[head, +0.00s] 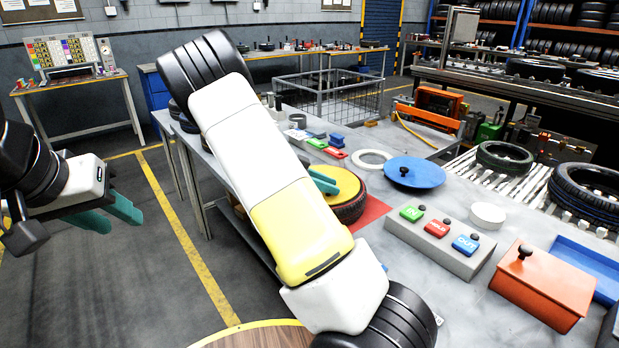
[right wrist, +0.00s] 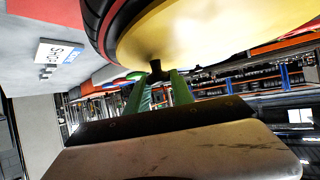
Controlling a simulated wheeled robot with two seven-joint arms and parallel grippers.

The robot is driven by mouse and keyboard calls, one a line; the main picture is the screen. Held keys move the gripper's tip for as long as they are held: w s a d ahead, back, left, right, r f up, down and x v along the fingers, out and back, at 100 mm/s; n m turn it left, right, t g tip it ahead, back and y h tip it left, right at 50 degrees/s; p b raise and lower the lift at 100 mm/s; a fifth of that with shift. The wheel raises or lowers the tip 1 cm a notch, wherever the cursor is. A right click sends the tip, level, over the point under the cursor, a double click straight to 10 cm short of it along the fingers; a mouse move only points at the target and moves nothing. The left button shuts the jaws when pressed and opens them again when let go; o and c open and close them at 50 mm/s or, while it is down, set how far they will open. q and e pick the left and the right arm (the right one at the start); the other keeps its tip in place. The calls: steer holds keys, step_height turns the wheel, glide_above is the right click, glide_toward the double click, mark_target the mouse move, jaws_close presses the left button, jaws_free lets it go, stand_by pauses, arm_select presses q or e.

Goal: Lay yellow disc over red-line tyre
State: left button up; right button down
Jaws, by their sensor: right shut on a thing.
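The yellow disc (head: 346,180) lies over the red-line tyre (head: 351,209) on the table, partly hidden behind my right arm. In the right wrist view the disc (right wrist: 215,30) and the tyre (right wrist: 98,22) with its red line are close together; I cannot tell whether they are fully in contact. My right gripper (right wrist: 157,82) is shut on the disc's black knob (right wrist: 155,70); in the head view only a bit of its teal fingers (head: 323,180) shows. My left gripper (head: 110,214) is open and empty, off the table at the left.
A red mat (head: 373,212) lies under the tyre. Tyres (head: 588,192) lie on the roller conveyor (head: 530,185) beyond.

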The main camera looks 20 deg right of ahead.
stand_by(0.4)
steer(key=c, duration=1)
jaws_free()
steer(key=shift+c, duration=0.2)
steer(key=shift+r, duration=3.6)
